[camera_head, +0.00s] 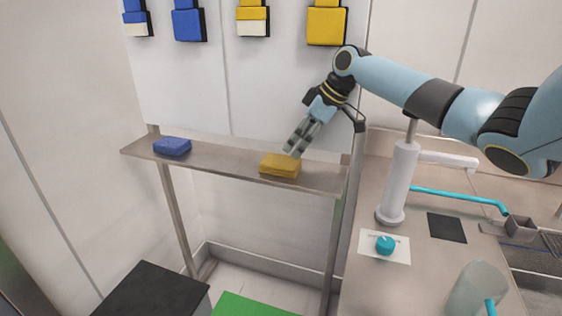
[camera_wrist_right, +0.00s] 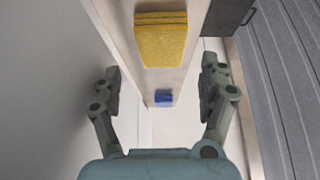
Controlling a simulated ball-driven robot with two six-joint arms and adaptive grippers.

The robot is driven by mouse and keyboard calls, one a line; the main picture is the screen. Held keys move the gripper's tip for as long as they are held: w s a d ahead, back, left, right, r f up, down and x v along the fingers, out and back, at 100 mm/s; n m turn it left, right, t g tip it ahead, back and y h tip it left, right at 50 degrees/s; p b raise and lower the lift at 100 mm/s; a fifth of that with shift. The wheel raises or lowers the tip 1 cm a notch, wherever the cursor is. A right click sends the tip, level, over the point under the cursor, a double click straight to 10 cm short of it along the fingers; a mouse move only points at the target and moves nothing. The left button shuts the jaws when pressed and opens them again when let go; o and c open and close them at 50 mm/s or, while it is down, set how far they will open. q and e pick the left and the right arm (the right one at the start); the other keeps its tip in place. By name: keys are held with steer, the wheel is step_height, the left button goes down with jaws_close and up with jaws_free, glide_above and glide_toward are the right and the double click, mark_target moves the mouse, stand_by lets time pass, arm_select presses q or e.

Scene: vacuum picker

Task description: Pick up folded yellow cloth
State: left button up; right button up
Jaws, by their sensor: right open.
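The folded yellow cloth (camera_head: 280,166) lies flat on a narrow metal shelf (camera_head: 228,162), near its right end. My right gripper (camera_head: 294,152) is just above and behind the cloth, pointing down and to the left. In the right wrist view the gripper (camera_wrist_right: 160,88) is open with nothing between its fingers. There the yellow cloth (camera_wrist_right: 161,42) shows beyond the fingertips, toward the top of the picture. I cannot tell whether the fingers touch it. My left gripper is not in view.
A folded blue cloth (camera_head: 172,146) lies at the shelf's left end. Blue and yellow holders (camera_head: 326,24) hang on the wall above. To the right is a counter (camera_head: 377,288) with a white stand (camera_head: 398,180). A black box (camera_head: 152,290) stands below.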

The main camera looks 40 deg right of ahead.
mark_target(282, 161)
steer(key=shift+x, duration=1.05)
steer(key=shift+w+a+f, duration=0.1)
steer(key=shift+w+f, duration=0.1)
steer(key=shift+w, duration=0.05)
steer(key=x, duration=0.2)
steer(key=p+x, duration=0.1)
steer(key=x, duration=0.2)
steer(key=shift+w+a+r, duration=0.1)
steer(key=shift+a+r, duration=0.05)
steer(key=shift+a, duration=0.05)
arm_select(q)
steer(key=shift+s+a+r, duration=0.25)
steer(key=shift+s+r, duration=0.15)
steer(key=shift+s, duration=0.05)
arm_select(e)
steer(key=shift+c, duration=0.4)
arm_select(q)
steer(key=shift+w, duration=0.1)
arm_select(e)
steer(key=c, duration=0.9)
